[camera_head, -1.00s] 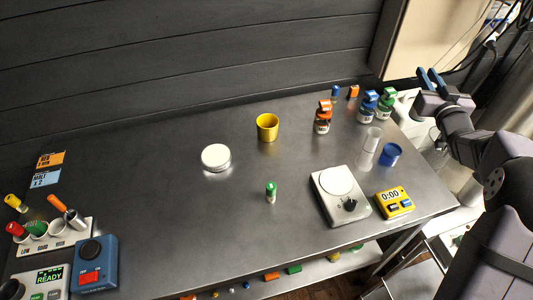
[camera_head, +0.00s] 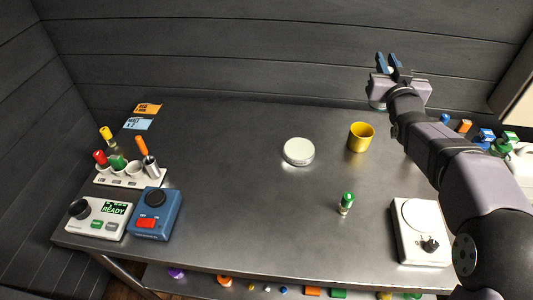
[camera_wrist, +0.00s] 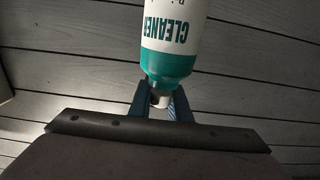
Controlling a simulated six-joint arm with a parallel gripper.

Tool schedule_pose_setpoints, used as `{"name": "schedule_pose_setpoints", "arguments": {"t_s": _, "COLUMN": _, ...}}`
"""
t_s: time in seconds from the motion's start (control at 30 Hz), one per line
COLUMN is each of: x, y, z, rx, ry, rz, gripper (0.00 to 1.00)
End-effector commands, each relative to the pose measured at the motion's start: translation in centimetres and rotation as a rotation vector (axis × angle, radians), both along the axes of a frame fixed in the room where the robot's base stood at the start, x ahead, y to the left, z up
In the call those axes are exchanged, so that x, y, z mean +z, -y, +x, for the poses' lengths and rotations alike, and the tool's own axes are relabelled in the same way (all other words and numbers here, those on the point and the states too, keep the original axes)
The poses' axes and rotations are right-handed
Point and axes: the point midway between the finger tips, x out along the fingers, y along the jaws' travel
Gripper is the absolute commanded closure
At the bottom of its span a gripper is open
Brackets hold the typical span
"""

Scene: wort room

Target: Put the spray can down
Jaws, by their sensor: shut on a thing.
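The spray can (camera_wrist: 172,45) shows in the wrist view as a white and teal can lettered CLEANER. Its narrow pale end sits between the two blue fingers of my gripper (camera_wrist: 160,101), which is shut on it. In the head view my gripper (camera_head: 393,68) is raised in front of the back wall, above the far side of the bench. There the can's body cannot be made out clearly; the gripper hides most of it.
The steel bench (camera_head: 245,215) has free room at its middle. On it are a white round lid (camera_head: 298,151), a yellow cup (camera_head: 361,137), a green-capped vial (camera_head: 346,203), a scale (camera_head: 421,232), a tube rack (camera_head: 130,177) and a blue device (camera_head: 154,214). Bottles stand at right.

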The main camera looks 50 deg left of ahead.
Motion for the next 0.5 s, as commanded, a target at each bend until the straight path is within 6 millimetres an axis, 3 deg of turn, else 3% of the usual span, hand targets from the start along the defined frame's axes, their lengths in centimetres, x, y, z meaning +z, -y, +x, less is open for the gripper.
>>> {"name": "schedule_pose_setpoints", "arguments": {"t_s": 0.03, "x": 0.0, "y": -2.2, "z": -1.9, "rx": 0.030, "ry": 0.004, "rz": 0.006, "gripper": 1.00}}
{"name": "schedule_pose_setpoints", "arguments": {"t_s": 0.2, "x": -0.1, "y": -7.8, "z": -7.5, "rx": 0.110, "ry": 0.006, "rz": 0.006, "gripper": 1.00}}
{"name": "schedule_pose_setpoints", "arguments": {"t_s": 0.5, "x": -0.5, "y": -16.0, "z": -18.8, "rx": 0.259, "ry": 0.005, "rz": 0.007, "gripper": 1.00}}
